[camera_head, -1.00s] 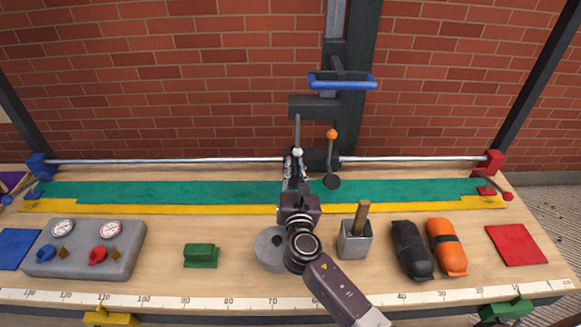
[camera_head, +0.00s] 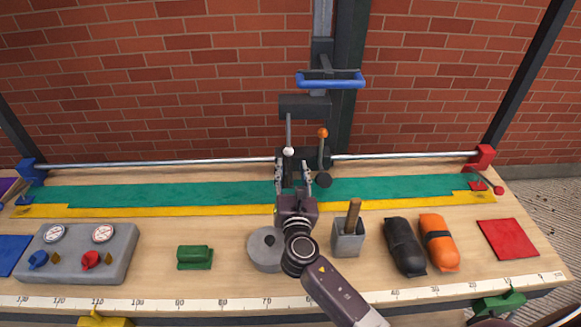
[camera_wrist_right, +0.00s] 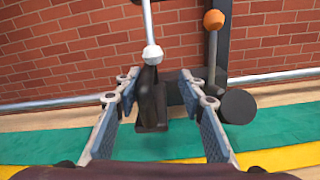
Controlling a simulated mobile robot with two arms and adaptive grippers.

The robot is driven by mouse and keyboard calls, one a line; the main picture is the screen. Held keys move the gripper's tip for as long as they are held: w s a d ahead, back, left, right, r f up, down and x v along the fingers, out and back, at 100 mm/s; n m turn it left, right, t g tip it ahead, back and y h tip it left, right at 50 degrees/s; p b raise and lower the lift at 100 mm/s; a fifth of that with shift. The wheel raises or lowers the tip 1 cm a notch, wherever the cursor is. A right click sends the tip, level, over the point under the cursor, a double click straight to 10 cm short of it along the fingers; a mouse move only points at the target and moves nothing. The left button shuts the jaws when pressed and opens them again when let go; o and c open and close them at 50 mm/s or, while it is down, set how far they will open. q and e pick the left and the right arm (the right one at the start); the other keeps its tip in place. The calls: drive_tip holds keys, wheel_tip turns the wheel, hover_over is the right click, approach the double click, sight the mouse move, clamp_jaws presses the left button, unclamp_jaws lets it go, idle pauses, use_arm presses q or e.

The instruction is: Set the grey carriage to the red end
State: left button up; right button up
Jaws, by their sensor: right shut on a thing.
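The dark grey carriage (camera_head: 316,160) sits on the silver rail, right of the rail's middle. It carries a white-knobbed lever (camera_head: 289,152), an orange-knobbed lever (camera_head: 322,132) and a dark round knob (camera_head: 323,180). The red end block (camera_head: 481,158) is at the rail's right end, well apart from the carriage. My right gripper (camera_head: 293,178) is at the carriage's front left, its fingers either side of a dark block (camera_wrist_right: 151,103) below the white knob. It is shut on this part of the carriage, though contact is hard to make out. My left gripper is out of view.
The blue end block (camera_head: 31,171) closes the rail's left end. On the bench are a grey control box (camera_head: 75,265), a green block (camera_head: 194,257), a grey disc (camera_head: 262,258), a grey pot (camera_head: 348,240) and black and orange rolls (camera_head: 438,240). The green strip (camera_head: 400,188) is clear.

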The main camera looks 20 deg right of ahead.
drive_tip(key=p+v, duration=0.1)
drive_tip(key=v, duration=0.7)
drive_tip(key=shift+s+d, duration=0.15)
drive_tip(key=shift+s, duration=0.1)
idle(0.4)
drive_tip(key=v, duration=1.2)
drive_tip(key=shift+r, duration=0.1)
idle(0.4)
